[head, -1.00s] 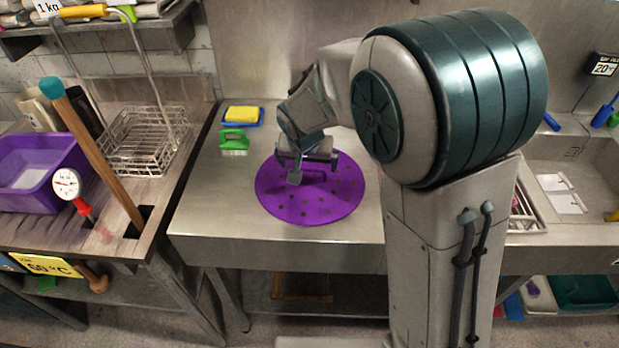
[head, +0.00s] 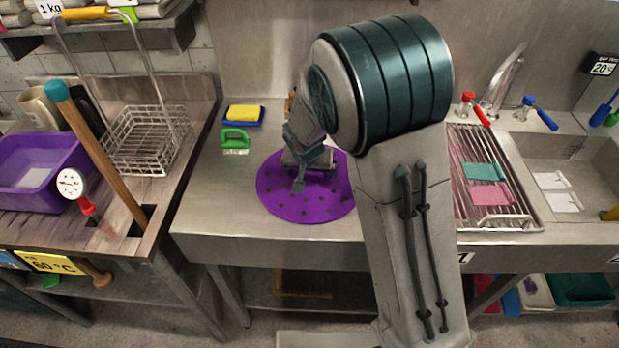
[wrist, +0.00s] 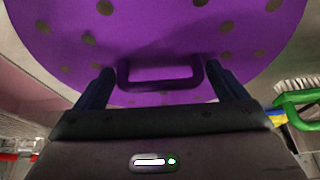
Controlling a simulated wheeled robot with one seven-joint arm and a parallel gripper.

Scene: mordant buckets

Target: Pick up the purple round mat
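The purple round mat (head: 285,204) with holes lies flat on the steel counter; my arm hides its right edge in the head view. In the wrist view the mat (wrist: 150,30) fills the upper part, and its purple raised handle (wrist: 160,84) shows between my fingers. My gripper (head: 299,180) is low over the middle of the mat. In the wrist view my gripper (wrist: 161,76) is open, one finger on each side of the handle, with small gaps at both ends of it. I cannot tell the exact height of the fingertips over the mat.
A green-handled brush (head: 235,141) and a yellow sponge on a blue tray (head: 243,115) lie behind the mat. A wire basket (head: 143,140) and a purple tub (head: 35,172) stand on the left bench. A draining rack (head: 486,185) and a sink (head: 575,170) are at right.

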